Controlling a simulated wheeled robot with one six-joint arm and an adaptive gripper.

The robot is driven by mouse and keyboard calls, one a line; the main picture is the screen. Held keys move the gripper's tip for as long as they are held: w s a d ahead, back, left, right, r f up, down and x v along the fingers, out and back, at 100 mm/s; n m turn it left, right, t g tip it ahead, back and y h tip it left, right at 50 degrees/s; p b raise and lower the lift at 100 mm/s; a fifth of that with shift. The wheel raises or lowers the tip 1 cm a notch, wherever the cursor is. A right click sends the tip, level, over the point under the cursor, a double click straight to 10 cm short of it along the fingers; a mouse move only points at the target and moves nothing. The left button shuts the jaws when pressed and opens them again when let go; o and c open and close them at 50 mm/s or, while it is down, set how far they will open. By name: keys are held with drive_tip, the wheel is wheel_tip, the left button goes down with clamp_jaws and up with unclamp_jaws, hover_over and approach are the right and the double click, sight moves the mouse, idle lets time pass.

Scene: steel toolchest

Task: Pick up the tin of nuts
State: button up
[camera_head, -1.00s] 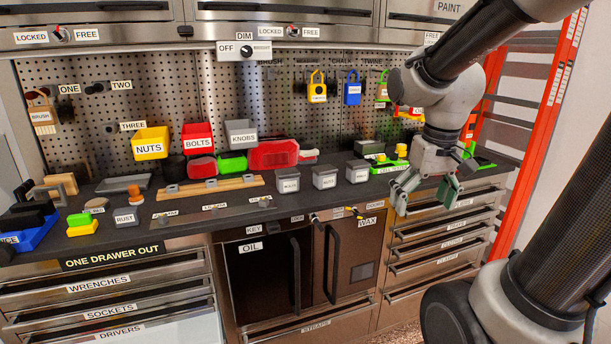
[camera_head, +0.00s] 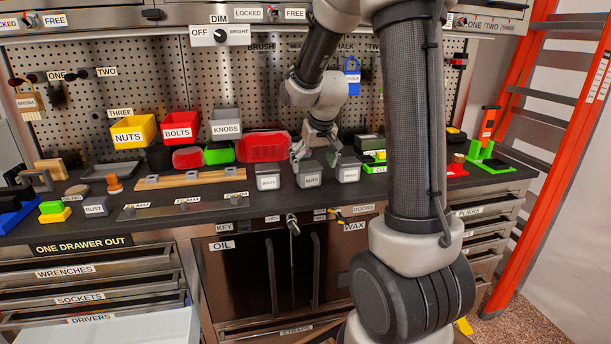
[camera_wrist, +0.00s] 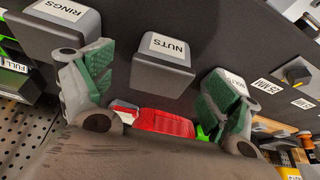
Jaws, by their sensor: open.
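The tin of nuts (camera_head: 310,172) is a grey square tin with a white NUTS label, in the middle of a row of three on the dark worktop (camera_head: 225,217). In the wrist view the tin (camera_wrist: 160,72) appears between my two fingers, label visible. My gripper (camera_head: 315,153) is open and empty, pointing down just above and behind the tin. In the wrist view its green-padded fingers (camera_wrist: 157,80) are spread to either side of the tin. I cannot tell whether either finger touches it.
The tin of rings (camera_wrist: 60,30) stands on one side; another grey tin (camera_head: 268,178) stands on the other, close to a finger. Behind are a red case (camera_head: 263,146) and a yellow bin (camera_head: 134,130), also labelled NUTS. A wooden rail (camera_head: 190,180) lies left.

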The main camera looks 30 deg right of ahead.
sight(309, 173)
drive_tip(key=x, duration=0.5)
drive_tip(key=shift+w+a+f, duration=0.1)
drive_tip(key=shift+w+f, duration=0.1)
drive_tip(key=shift+w, duration=0.15)
drive_tip(key=shift+c, duration=0.4)
drive_tip(key=c, duration=1.2)
